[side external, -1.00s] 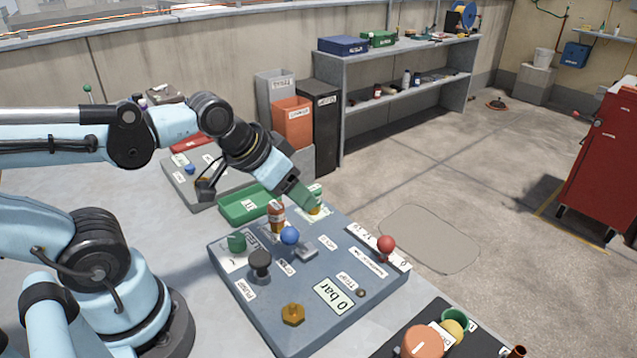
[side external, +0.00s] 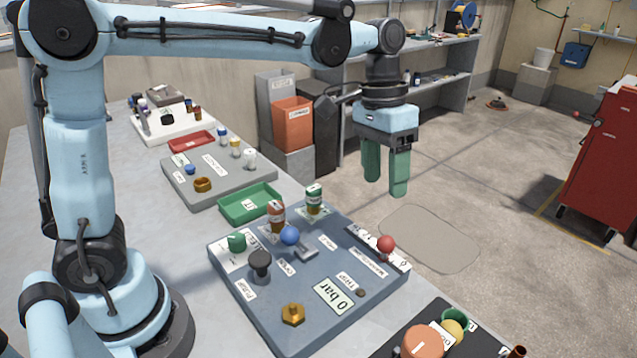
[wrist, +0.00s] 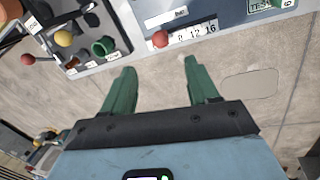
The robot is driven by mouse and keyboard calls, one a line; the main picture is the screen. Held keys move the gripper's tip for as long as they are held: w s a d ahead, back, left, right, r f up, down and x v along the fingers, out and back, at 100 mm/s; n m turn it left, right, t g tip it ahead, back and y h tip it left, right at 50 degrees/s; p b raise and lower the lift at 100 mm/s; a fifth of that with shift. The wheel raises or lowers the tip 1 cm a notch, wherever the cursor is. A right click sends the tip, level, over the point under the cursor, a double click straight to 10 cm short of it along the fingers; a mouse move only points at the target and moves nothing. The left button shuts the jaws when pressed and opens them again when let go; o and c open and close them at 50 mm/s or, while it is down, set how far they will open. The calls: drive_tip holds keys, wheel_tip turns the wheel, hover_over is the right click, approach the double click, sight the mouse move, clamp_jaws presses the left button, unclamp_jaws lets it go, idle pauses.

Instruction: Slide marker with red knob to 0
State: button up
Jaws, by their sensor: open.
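The red knob (side external: 386,243) sits on a slider marker at the far right edge of the blue-grey panel (side external: 235,285). In the wrist view the red knob (wrist: 160,39) stands at the left end of a white scale strip (wrist: 196,31), beside the numbers 8, 12 and 16; it hides what lies under it. My gripper (side external: 385,192) has green fingers, is open and empty, and hangs pointing down, above and behind the red knob, apart from it. In the wrist view my gripper (wrist: 157,72) has its fingertips just short of the scale.
The panel also carries a blue knob (side external: 290,235), a black knob (side external: 260,262), a brass valve (side external: 292,313) and a "0 bar" display (side external: 334,295). A green tray (side external: 248,203) lies behind it. An orange knob (side external: 424,341) stands in front. Open floor lies right of the panel.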

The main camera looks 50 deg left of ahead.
sight(385, 237)
drive_tip(key=f, duration=0.4)
drive_tip(key=d+f, duration=0.1)
drive_tip(key=f, duration=0.3)
drive_tip(key=d+f, duration=0.1)
drive_tip(key=f, duration=0.2)
drive_tip(key=shift+s+d+f, duration=0.2)
drive_tip(key=shift+f, duration=0.2)
drive_tip(key=shift+c, duration=0.3)
clamp_jaws()
